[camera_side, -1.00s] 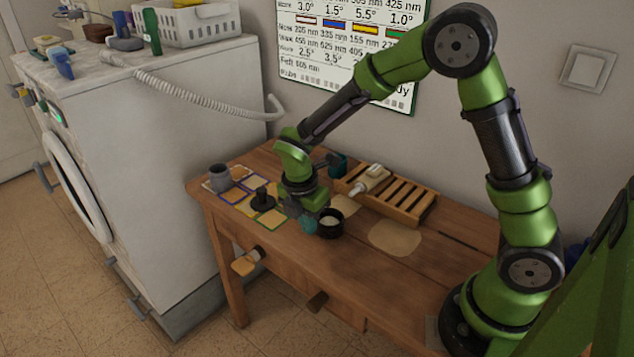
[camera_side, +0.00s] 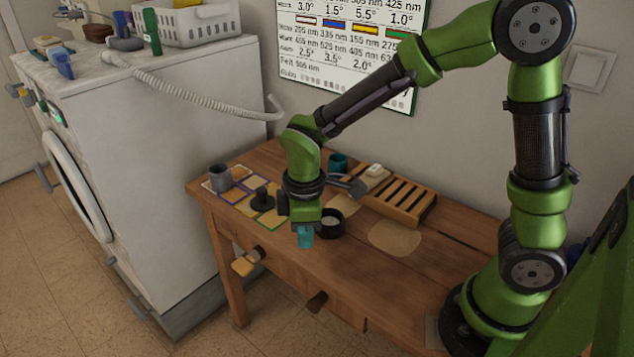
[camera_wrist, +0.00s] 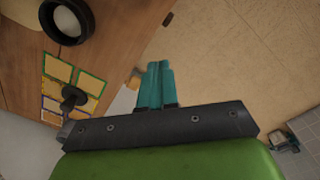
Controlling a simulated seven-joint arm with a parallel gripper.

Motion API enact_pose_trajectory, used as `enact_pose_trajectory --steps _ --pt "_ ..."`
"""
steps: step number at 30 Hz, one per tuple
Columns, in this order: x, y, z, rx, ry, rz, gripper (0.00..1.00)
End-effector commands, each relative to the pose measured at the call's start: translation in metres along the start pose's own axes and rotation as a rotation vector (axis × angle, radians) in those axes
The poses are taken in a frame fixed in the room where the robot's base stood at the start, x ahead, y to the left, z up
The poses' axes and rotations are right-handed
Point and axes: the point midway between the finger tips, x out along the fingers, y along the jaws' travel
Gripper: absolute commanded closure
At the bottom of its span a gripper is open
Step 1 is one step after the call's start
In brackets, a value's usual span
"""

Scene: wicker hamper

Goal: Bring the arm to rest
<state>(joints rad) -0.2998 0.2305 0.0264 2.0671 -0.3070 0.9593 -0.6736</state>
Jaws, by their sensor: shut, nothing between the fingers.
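My gripper (camera_side: 304,237) hangs from the green and black arm above the front edge of the wooden table, pointing down. Its teal fingers are together and hold nothing. The fingers also show in the wrist view (camera_wrist: 155,84), closed, with the floor behind them. A black round bowl (camera_side: 330,222) with pale contents stands on the table just right of the gripper; it shows at the top left of the wrist view (camera_wrist: 45,28).
The wooden table (camera_side: 345,275) carries a card with coloured squares (camera_side: 240,194), a black knobbed piece (camera_side: 262,200), a grey cup (camera_side: 220,177), a teal cup (camera_side: 338,163) and a slatted rack (camera_side: 402,199). A white machine (camera_side: 150,190) stands left. The table's right front is clear.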

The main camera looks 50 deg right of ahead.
Motion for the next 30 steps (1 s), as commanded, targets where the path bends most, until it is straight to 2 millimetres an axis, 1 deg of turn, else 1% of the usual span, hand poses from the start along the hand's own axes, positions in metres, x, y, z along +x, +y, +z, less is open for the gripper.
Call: enact_pose_trajectory --steps 1,3,9,12,15,19,24,30 --pt "-0.016 0.000 0.009 0.114 0.042 0.000 1.00" --pt "-0.035 -0.001 0.022 0.283 0.101 -0.007 1.00" --pt "-0.085 -0.007 0.064 0.743 0.294 -0.054 1.00" --pt "-0.104 -0.011 0.083 0.921 0.398 -0.082 1.00" --pt "-0.120 -0.015 0.100 1.037 0.494 -0.101 1.00" --pt "-0.135 -0.017 0.114 1.090 0.590 -0.097 1.00" --pt "-0.149 -0.014 0.122 1.104 0.657 -0.076 1.00" --pt "-0.150 -0.013 0.122 1.108 0.659 -0.072 1.00"
